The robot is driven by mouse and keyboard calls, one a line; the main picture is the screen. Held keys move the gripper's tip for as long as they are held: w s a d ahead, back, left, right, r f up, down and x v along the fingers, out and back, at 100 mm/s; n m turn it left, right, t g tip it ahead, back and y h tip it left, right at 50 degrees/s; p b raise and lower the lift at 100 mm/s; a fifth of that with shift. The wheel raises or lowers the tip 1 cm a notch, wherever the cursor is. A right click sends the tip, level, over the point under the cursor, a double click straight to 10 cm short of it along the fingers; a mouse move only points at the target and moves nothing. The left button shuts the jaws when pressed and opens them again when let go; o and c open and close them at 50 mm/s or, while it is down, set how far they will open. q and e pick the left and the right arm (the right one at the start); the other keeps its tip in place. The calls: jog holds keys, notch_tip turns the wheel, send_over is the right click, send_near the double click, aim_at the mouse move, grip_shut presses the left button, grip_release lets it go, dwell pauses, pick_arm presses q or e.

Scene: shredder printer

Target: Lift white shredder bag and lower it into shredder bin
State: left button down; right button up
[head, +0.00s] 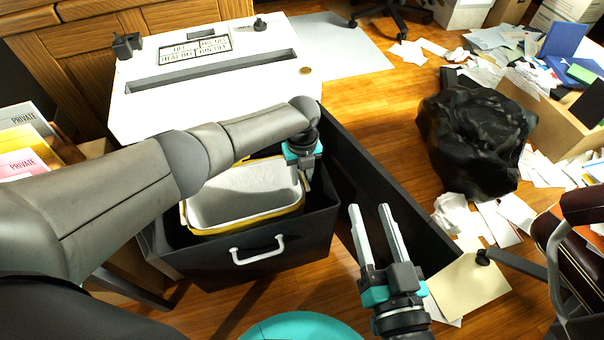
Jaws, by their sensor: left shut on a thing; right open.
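The white shredder bag (240,190), with a yellow rim and outside, stands open at the top and sits inside the black shredder bin (290,245). The bin is pulled out in front of the shredder (205,75) and has a white handle (258,250). My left gripper (305,172) points down at the bag's right edge and is shut on the bag there. Its fingertips are partly hidden, and my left arm covers the bag's far left side. My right gripper (372,212) is open and empty, right of the bin, above the floor.
A black open door panel (375,190) stands right of the bin. A black trash bag (475,140), a cardboard box (560,130) and scattered papers (515,210) lie at the right. A chair (575,250) is at the right edge. Folders (25,135) stand at the left.

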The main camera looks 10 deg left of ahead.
aim_at(302, 179)
pick_arm(q)
jog(key=shift+f, duration=1.5)
jog(key=c, duration=0.5)
grip_release()
jog(key=shift+r, duration=0.1)
